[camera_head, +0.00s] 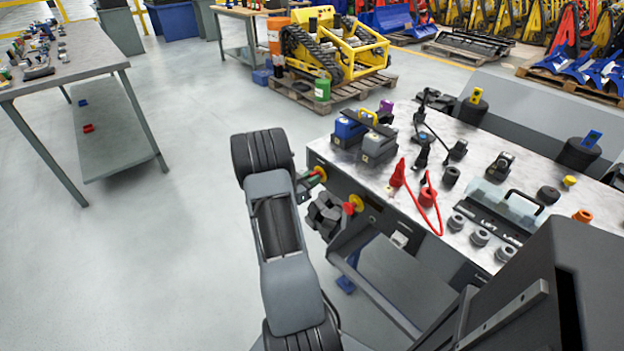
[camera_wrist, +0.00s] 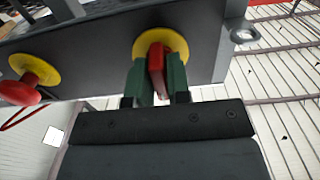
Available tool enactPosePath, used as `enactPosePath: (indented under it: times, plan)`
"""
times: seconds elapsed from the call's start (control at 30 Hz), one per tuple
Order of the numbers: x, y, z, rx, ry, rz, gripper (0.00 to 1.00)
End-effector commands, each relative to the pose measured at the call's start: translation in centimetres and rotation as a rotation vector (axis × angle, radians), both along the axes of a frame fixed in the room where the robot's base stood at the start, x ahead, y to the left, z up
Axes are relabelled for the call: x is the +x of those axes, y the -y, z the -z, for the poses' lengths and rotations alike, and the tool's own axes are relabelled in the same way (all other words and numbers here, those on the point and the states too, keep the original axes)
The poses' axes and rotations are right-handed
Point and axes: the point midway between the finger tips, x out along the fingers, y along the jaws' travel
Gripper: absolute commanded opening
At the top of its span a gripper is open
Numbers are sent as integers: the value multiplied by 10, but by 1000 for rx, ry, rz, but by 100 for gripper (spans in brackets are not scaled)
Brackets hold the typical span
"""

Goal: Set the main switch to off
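The main switch is a red handle on a round yellow plate, on the dark front panel of the workbench. In the wrist view the switch (camera_wrist: 156,57) is at the upper middle, its handle roughly upright in the picture. My gripper (camera_wrist: 160,75) has its green fingers on both sides of the red handle, with no clear gap seen; it looks shut on it. In the head view my gripper (camera_head: 312,180) is at the panel's left end, and the yellow plate (camera_head: 321,173) partly shows beside it. The red handle is mostly hidden there.
A red mushroom button on a yellow base (camera_wrist: 22,88) sits left of the switch in the wrist view; it also shows in the head view (camera_head: 351,205). The workbench (camera_head: 318,150) carries tools and battery packs. Open floor (camera_head: 190,220) lies to the left.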

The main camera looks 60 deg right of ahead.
Motion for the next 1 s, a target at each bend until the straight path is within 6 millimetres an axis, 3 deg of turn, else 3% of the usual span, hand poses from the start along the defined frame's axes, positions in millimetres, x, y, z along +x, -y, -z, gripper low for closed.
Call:
enactPosePath:
  times: [0.2, 0.57, 1.0]
  plan:
    - [0, 0, 0, 0, 1, 0, 38]
    - [4, -8, -1, -1, 2, -2, 38]
    - [30, -87, -1, 0, 1, -5, 38]
